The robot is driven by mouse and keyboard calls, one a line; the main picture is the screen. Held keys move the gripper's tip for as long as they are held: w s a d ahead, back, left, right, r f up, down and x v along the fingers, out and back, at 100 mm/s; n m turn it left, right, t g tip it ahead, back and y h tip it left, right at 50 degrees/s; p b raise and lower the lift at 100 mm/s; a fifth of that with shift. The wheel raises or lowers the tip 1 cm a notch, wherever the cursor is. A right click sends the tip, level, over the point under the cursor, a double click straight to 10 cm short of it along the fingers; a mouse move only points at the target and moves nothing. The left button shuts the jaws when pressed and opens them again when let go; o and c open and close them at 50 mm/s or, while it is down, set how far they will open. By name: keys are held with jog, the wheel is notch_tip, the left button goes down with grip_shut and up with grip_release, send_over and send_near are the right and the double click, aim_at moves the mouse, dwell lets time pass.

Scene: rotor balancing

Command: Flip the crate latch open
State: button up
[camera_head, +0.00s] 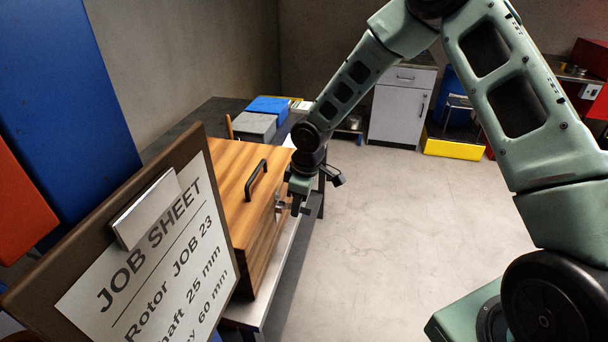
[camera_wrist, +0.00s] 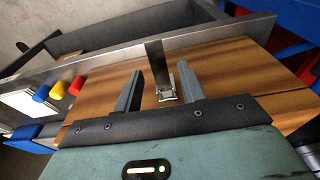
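The wooden crate (camera_head: 250,185) stands on the bench, with a black handle (camera_head: 257,180) on its lid. My gripper (camera_head: 292,208) is at the crate's right side face, near the latch. In the wrist view the metal latch (camera_wrist: 165,88) shows on the crate's wooden face (camera_wrist: 215,65), with a grey strap running from it to the edge. My gripper (camera_wrist: 160,82) is open there, one finger on each side of the latch. I see gaps between the fingers and the latch; whether a finger touches the wood I cannot tell. In the head view my gripper partly hides the latch.
A job sheet clipboard (camera_head: 140,245) fills the near left. Grey and blue boxes (camera_head: 255,126) stand behind the crate on the bench. Red, yellow and blue pieces (camera_wrist: 58,90) show at left in the wrist view. The floor (camera_head: 420,220) right of the bench is clear.

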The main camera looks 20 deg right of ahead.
aim_at(308, 211)
notch_tip(308, 211, up, 16)
jog(key=s+d+b, duration=0.1)
jog(key=d+b, duration=0.1)
jog(key=shift+s, duration=0.25)
jog(key=shift+f, duration=0.1)
jog(key=s+a+f+b, duration=0.25)
jog(key=s+a, duration=0.55)
jog(key=s, duration=0.5)
jog(key=s+a+m+b, duration=0.1)
jog(key=s, duration=0.8)
jog(key=s+f+m+g+b, duration=0.1)
jog(key=s+m, duration=0.1)
jog(key=s, duration=0.7)
jog(key=shift+a+f+h, duration=0.25)
jog(key=shift+a+h, duration=0.1)
jog(key=shift+h, duration=0.05)
